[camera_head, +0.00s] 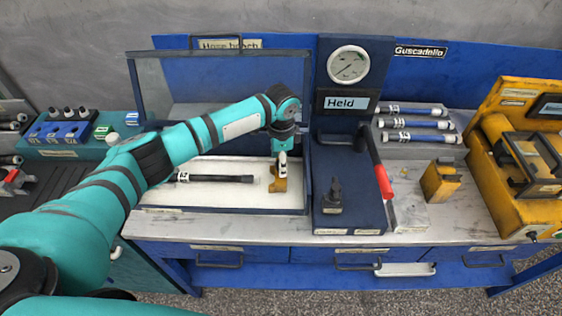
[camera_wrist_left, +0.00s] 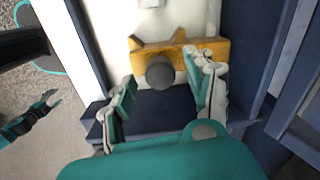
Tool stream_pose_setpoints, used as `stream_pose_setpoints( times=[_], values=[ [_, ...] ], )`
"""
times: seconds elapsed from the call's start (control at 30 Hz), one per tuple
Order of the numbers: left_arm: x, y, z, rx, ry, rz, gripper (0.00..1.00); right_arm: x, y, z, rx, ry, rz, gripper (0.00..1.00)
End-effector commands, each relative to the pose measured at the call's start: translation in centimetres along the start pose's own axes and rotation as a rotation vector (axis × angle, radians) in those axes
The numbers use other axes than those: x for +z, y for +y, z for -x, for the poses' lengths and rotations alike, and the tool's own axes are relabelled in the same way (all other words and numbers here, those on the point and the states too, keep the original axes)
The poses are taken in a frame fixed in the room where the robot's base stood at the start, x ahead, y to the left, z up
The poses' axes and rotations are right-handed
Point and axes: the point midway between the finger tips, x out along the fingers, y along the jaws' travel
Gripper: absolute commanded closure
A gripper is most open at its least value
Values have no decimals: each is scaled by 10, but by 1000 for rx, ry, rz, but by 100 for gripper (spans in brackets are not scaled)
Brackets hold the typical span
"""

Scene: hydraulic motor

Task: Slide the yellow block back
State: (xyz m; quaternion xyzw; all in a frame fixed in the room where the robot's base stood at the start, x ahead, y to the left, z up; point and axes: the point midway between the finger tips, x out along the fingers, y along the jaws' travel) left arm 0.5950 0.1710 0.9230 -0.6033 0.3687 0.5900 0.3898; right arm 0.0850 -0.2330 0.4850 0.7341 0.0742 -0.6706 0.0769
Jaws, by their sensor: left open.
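A yellow block (camera_head: 278,184) sits in the white-floored tray at its right end, beside the blue gauge column. In the left wrist view the yellow block (camera_wrist_left: 195,50) is a notched orange-yellow piece with a round dark grey knob (camera_wrist_left: 160,73) in front of it. My left gripper (camera_head: 282,158) reaches down over the block from above. In the wrist view its fingers (camera_wrist_left: 163,92) are spread, with the knob between them near the tips. I cannot tell whether a finger touches the block. My right gripper is in neither view.
A black hose (camera_head: 215,178) lies in the tray (camera_head: 225,209) left of the block. A raised clear panel (camera_head: 180,85) stands behind. The gauge column (camera_head: 347,90) and a red-handled lever (camera_head: 383,180) are to the right. Another yellow block (camera_head: 440,182) stands farther right.

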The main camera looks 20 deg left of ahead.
Motion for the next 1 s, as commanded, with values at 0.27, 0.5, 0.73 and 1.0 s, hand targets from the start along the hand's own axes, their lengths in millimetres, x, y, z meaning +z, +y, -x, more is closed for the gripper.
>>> stream_pose_setpoints(
  times=[0.27, 0.5, 0.73, 1.0],
  values=[
    [0, 0, -18, -1, 0, -1, 45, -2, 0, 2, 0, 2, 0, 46],
    [0, 0, -18, -1, 0, -1, 48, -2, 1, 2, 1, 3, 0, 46],
    [0, 0, -18, -1, 0, -1, 78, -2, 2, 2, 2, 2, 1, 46],
    [0, 0, -17, -1, 0, -1, 100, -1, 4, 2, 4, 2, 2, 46]
  ],
)
